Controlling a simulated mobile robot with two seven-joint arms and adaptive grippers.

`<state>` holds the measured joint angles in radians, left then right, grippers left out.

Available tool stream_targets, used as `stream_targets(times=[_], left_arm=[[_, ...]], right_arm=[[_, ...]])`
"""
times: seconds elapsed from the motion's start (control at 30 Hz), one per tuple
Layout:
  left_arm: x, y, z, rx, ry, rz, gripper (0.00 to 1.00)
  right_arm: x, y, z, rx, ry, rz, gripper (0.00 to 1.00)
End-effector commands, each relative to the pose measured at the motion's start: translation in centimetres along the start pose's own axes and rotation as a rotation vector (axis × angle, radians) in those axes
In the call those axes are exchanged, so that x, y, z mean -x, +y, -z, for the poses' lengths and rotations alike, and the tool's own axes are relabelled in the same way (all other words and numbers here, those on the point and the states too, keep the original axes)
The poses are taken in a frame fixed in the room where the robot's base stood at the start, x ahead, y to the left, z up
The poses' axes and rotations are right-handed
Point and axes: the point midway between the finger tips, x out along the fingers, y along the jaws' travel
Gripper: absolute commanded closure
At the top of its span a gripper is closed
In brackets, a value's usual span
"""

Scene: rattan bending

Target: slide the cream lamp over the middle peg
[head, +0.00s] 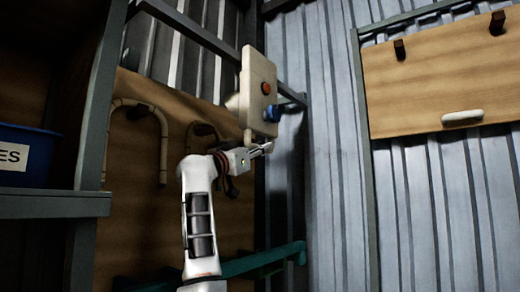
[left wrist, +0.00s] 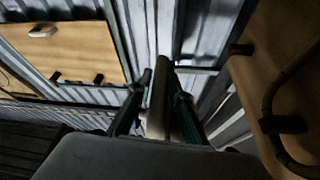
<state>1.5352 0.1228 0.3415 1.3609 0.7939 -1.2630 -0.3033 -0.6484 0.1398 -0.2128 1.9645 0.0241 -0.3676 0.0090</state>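I cannot surely pick out the cream lamp. In the left wrist view, a pale rod-like thing (left wrist: 158,105) shows between the dark fingers of my left gripper (left wrist: 160,100). I cannot tell whether it is gripped. Dark pegs (head: 399,50) (head: 497,22) stick out of the right wooden board (head: 440,75); a middle one is not evident. A cream rounded piece (head: 462,118) is at that board's lower edge. My right gripper is out of view.
Bent rattan hoops (head: 160,150) hang on the left wooden board (head: 120,215). A blue bin (head: 30,138) stands on a metal shelf (head: 50,204) at left. A green bar (head: 265,262) runs low behind my arm. Open space lies before the corrugated wall (head: 335,200).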

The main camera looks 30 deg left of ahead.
Motion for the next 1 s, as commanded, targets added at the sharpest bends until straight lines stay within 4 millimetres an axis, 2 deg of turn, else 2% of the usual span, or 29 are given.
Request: stream_targets(times=[0.37,0.53,0.67,1.0], left_arm=[[0.0,0.0,-0.1,-0.001,-0.002,0.000,0.68],[1.0,-0.1,-0.1,-0.003,-0.002,0.001,0.68],[2.8,0.0,-0.1,-0.005,-0.001,0.002,0.68],[9.1,-0.1,-0.1,-0.005,-0.002,0.003,0.68]], right_arm=[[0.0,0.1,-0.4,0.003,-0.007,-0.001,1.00],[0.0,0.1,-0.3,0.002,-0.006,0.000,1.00],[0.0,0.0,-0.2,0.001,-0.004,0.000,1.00],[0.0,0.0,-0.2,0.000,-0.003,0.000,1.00]])
